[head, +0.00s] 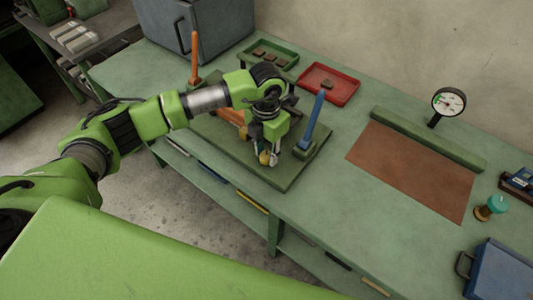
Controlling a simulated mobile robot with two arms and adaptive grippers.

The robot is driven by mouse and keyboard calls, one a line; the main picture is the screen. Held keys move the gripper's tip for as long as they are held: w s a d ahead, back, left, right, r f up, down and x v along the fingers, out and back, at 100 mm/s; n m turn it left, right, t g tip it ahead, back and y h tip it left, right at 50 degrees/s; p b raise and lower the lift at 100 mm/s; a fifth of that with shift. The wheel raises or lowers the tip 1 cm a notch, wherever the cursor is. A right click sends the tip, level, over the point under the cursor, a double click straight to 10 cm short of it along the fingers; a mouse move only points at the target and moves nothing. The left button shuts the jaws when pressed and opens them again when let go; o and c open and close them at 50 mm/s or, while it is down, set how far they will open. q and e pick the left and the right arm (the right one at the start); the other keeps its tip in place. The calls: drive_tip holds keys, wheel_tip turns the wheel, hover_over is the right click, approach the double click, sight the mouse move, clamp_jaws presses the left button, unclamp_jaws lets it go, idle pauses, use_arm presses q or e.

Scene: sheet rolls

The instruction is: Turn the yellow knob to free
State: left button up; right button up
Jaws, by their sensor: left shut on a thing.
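The yellow knob (264,157) sits at the front of a dark green base plate (285,182) on the workbench. My left gripper (268,158) reaches down over it from above and is shut on it, with its fingers at the knob's sides. The fingers and wrist hide part of the knob, so its turned position cannot be read. An orange upright lever (194,58) stands at the plate's back left and a blue lever (313,120) tilts up at its right. My right gripper is not in view.
A green tray (293,62) with small dark pieces and a red tray (350,93) lie behind the plate. A dial gauge (448,102) stands beyond a brown mat (415,170). A blue case (500,275) is at the lower right. The bench front is clear.

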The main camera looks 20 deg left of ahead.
sight(267, 155)
use_arm(q)
drive_tip(key=shift+n, duration=0.5)
drive_tip(key=o, duration=1.1)
wheel_tip(267, 155, up, 12)
idle(0.4)
